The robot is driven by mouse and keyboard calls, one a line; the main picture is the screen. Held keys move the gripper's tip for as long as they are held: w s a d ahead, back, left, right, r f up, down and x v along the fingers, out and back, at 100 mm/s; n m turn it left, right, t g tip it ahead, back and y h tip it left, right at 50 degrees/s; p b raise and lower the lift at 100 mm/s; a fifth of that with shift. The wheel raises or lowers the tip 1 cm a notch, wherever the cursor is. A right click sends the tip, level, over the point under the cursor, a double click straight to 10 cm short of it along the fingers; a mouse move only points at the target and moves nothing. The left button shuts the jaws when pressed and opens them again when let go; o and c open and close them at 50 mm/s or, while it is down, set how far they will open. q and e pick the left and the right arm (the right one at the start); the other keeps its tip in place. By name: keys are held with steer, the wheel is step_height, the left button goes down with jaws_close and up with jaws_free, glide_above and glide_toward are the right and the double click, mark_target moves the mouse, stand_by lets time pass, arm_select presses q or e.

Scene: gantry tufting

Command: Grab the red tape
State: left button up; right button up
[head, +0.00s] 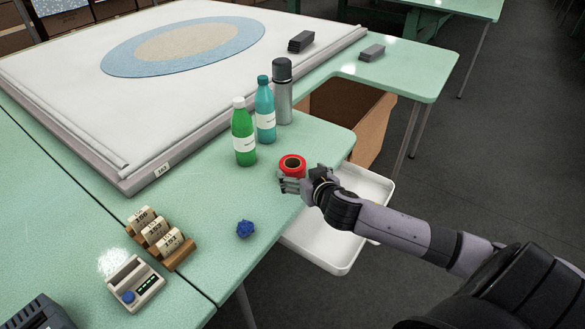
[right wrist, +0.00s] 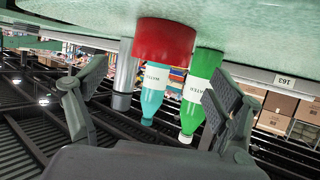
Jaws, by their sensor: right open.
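The red tape (head: 292,160) is a roll that lies flat on the green table near its right front edge. My right gripper (head: 291,184) is open and empty, just on the near side of the tape in the head view. In the right wrist view, which is turned over, the tape (right wrist: 165,40) shows ahead, in line with the gap between the two spread fingers (right wrist: 160,78). I cannot tell whether a fingertip touches it. My left gripper is not in view.
A green bottle (head: 243,135), a teal bottle (head: 265,112) and a grey flask (head: 282,95) stand behind the tape. A blue spiky ball (head: 245,229) lies to its front left. A white tray (head: 335,265) is below the table edge. The table left of the tape is clear.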

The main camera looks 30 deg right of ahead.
mark_target(296, 169)
steer(key=shift+p+x, duration=0.3)
steer(key=shift+x, duration=2.85)
steer(key=shift+a+f, duration=0.1)
steer(key=shift+c, duration=0.5)
steer(key=c, duration=1.2)
steer(key=shift+o, duration=0.2)
